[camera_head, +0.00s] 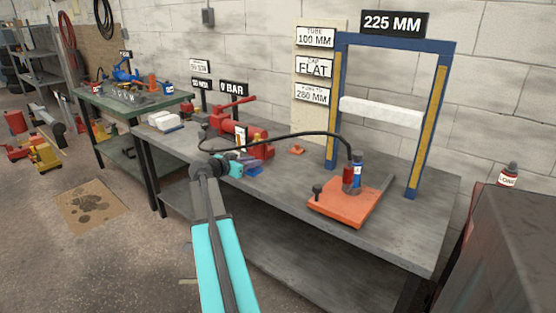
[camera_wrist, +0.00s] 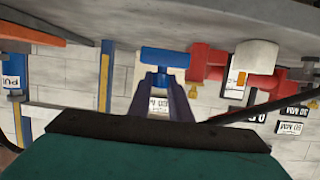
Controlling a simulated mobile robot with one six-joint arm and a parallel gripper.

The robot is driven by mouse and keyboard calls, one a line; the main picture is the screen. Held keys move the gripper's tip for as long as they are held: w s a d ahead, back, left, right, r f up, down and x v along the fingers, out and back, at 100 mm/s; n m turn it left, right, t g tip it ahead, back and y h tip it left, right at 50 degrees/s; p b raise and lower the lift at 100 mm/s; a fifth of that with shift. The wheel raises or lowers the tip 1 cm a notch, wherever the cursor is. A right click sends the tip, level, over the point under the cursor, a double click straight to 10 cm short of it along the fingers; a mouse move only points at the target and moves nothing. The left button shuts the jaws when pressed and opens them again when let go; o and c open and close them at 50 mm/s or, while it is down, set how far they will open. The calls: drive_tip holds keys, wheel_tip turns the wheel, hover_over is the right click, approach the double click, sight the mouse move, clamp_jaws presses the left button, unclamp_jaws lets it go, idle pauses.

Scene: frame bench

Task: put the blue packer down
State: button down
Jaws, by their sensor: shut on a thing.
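The blue packer (camera_wrist: 165,57) is held between the dark fingers of my gripper (camera_wrist: 164,76) in the wrist view, where the picture is upside down. In the head view my gripper (camera_head: 241,166) is over the grey bench, in front of the red pump, with the blue packer (camera_head: 256,170) at its tip. The packer is low by the bench top; I cannot tell whether it touches. The fingers hide part of it.
The grey bench (camera_head: 290,196) holds a red pump (camera_head: 252,140), a blue frame (camera_head: 448,80) with a white bar (camera_head: 381,111), and an orange plate (camera_head: 345,210) bearing a blue cylinder (camera_head: 357,172). A black hose (camera_head: 290,135) arches above my gripper. Bare bench lies between packer and plate.

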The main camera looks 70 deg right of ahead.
drive_tip(key=s+d, duration=0.3)
drive_tip(key=s, duration=0.1)
drive_tip(key=s+d+f, duration=0.1)
drive_tip(key=s+d, duration=0.1)
drive_tip(key=s, duration=0.2)
drive_tip(key=s+d, duration=0.3)
drive_tip(key=s, duration=0.1)
drive_tip(key=shift+s+d+f+p, duration=0.2)
drive_tip(key=shift+s+d+p, duration=0.1)
drive_tip(key=shift+s, duration=0.05)
drive_tip(key=shift+f, duration=0.15)
drive_tip(key=shift+f, duration=1.6)
drive_tip(key=shift+f, duration=0.15)
drive_tip(key=c, duration=1.6)
unclamp_jaws()
drive_tip(key=shift+r, duration=0.2)
